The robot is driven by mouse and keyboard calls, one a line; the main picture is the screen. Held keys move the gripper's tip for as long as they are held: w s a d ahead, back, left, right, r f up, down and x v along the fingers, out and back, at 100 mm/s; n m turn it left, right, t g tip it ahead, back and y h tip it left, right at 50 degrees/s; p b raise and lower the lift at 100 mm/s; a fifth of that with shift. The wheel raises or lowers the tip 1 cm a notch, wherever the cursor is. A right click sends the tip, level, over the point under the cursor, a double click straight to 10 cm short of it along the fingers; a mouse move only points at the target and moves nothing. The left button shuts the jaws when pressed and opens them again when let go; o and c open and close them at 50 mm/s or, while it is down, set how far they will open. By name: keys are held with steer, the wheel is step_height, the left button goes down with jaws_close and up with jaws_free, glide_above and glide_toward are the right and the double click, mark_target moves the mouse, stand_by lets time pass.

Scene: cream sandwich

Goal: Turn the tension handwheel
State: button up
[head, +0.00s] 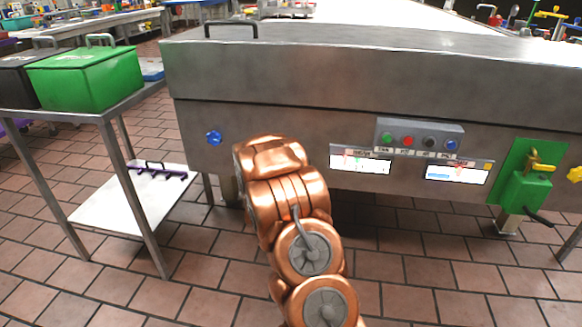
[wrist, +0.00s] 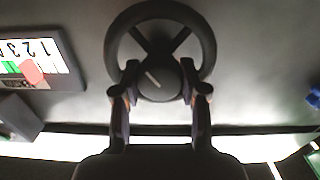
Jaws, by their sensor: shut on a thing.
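The handwheel (wrist: 160,10) is a dark round wheel with a thick rim, spokes and a round hub carrying a pale line mark. In the wrist view it sits at the top middle, on a grey metal panel. My gripper (wrist: 160,84) has one finger on each side of the hub, over the lower part of the wheel, and is shut on the handwheel. The exact finger contact is hard to see. In the head view my copper arm hides the wheel and the gripper.
A steel machine (head: 270,75) has a button box (head: 420,137), two lit label panels and a green bracket (head: 522,185) on its front. A blue knob (head: 214,138) is at left. A side table holds a green bin (head: 85,80). Tiled floor is clear in front.

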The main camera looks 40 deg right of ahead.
steer(key=m, duration=0.4)
steer(key=shift+d+r+m, duration=0.2)
steer(key=shift+m, duration=0.2)
steer(key=m+b, duration=0.2)
steer(key=m, duration=0.2)
steer(key=shift+s+f+m, duration=0.1)
steer(key=shift+m, duration=0.2)
steer(key=m+b, duration=0.4)
steer(key=m, duration=0.1)
steer(key=m+b, duration=0.3)
steer(key=shift+m, duration=0.4)
steer(key=shift+m+b, duration=0.35)
steer(key=shift+m, duration=0.15)
steer(key=shift+r, duration=0.2)
